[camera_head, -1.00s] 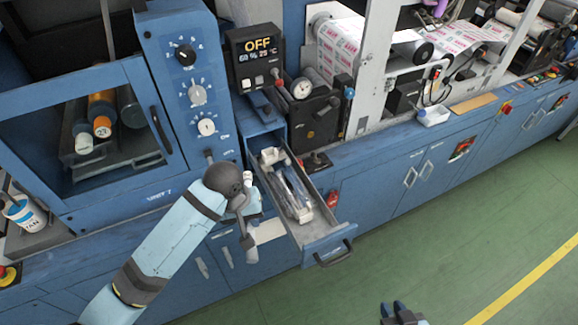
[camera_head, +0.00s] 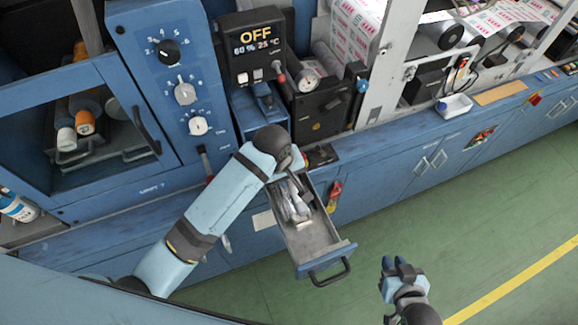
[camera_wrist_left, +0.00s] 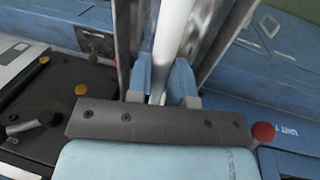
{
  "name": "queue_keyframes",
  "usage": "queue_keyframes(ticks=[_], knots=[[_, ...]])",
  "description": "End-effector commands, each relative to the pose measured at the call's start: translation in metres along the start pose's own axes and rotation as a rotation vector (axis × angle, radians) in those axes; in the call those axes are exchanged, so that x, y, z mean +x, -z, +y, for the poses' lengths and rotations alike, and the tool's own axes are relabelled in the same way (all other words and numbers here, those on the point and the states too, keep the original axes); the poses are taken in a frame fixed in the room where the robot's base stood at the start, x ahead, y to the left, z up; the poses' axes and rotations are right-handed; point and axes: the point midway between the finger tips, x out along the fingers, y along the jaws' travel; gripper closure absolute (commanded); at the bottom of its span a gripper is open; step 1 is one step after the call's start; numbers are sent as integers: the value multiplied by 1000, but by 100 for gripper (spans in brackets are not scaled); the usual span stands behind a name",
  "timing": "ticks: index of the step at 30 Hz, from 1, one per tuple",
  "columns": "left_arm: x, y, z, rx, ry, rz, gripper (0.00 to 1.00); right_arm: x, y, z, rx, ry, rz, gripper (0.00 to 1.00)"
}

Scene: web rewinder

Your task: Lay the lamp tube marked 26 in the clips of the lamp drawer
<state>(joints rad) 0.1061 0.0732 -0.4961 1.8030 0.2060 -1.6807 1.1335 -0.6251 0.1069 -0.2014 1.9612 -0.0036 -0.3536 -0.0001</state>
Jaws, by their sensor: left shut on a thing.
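The lamp drawer (camera_head: 322,240) is pulled out below the OFF display. My left arm reaches over its rear part and hides much of the inside. Pale, elongated pieces (camera_head: 293,207) show in it, but I cannot separate tube from clips there. My left gripper (camera_wrist_left: 162,82) is shut on a white lamp tube (camera_wrist_left: 174,35), which runs lengthwise between two grey walls in the left wrist view. No number on the tube is readable, and I cannot tell whether it touches the clips. My right gripper (camera_head: 398,268) hangs over the floor, away from the drawer; its finger gap is unclear.
A windowed cabinet (camera_head: 80,130) with orange- and white-ended cylinders stands at left. The knob panel (camera_head: 180,90) and display box (camera_head: 257,50) rise behind the drawer. A white tray (camera_head: 455,106) sits on the ledge at right. The green floor in front is clear.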

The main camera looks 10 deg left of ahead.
Motion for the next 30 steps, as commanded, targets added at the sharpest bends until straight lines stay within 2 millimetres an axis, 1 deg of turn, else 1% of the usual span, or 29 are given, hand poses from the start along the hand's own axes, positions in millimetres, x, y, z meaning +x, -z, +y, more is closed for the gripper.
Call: queue_keyframes(ticks=[2,8,15,30], knots=[[6,0,-2,0,2,-1,100,-2,-3,-2,1,4,-5,78],[22,0,-5,0,2,-1,100,-1,-2,-2,0,4,-2,78],[37,0,-8,0,1,0,100,2,5,0,-3,2,9,78],[40,0,-8,0,0,0,100,1,3,1,-4,-1,7,78]])
